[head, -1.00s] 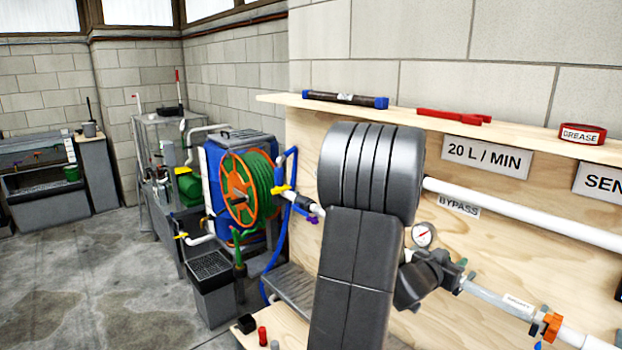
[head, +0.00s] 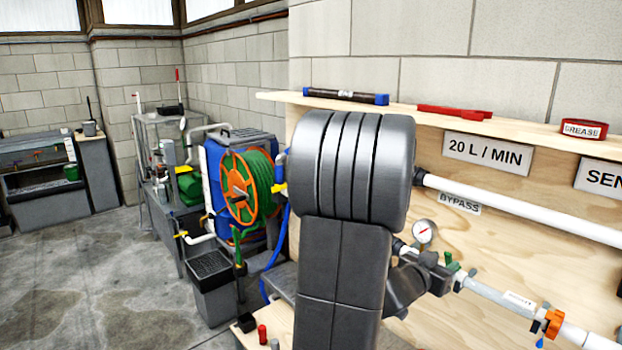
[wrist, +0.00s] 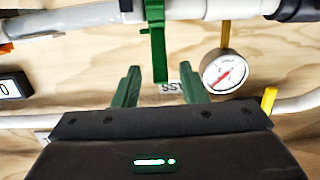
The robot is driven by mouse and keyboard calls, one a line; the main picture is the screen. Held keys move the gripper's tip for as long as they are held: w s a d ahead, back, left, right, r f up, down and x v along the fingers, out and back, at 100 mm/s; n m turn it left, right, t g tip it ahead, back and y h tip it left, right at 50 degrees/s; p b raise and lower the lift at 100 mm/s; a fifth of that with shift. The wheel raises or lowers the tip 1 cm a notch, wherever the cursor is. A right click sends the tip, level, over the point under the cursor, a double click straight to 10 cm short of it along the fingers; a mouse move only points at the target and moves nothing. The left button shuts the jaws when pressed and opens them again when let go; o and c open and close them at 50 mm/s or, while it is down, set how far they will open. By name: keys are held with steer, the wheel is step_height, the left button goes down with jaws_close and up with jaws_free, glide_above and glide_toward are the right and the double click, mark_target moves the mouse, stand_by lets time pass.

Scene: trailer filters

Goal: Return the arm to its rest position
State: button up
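In the wrist view my gripper (wrist: 160,76) shows two green fingers spread apart. A green strip (wrist: 157,45) hangs from the pipe and appears between the fingertips. I cannot tell how far beyond them it is. The fingers do not press on it, and nothing is held.
A pressure gauge (head: 424,231) sits on the lower pipe (head: 505,299), close to my arm; a white bypass pipe (head: 520,209) runs above it. A shelf (head: 520,133) holds a dark filter tube (head: 345,97). A hose reel (head: 245,187) stands left, with open floor (head: 90,280) beyond.

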mark_target(447, 263)
steer(key=v, duration=0.7)
steer(key=x, duration=1.3)
steer(key=shift+w+f, duration=0.1)
steer(key=shift+f, duration=0.3)
steer(key=b, duration=0.1)
steer(key=t+b, duration=0.1)
steer(key=shift+s+a+h+b, duration=0.25)
steer(key=shift+h+b, duration=0.05)
steer(key=b, duration=0.1)
steer(key=h+b, duration=0.1)
steer(key=b, duration=0.1)
steer(key=shift+s+a+f+t, duration=0.15)
steer(key=shift+s+a+t, duration=0.1)
steer(key=shift+t, duration=0.15)
steer(key=t+h+b, duration=0.1)
steer(key=b, duration=0.2)
steer(key=s+a+f+t+h+b, duration=0.1)
steer(key=b, duration=0.2)
steer(key=shift+a+h, duration=0.1)
steer(key=shift+h, duration=0.2)
steer(key=b+v, duration=0.2)
steer(key=v, duration=0.6)
steer(key=shift+r, duration=0.15)
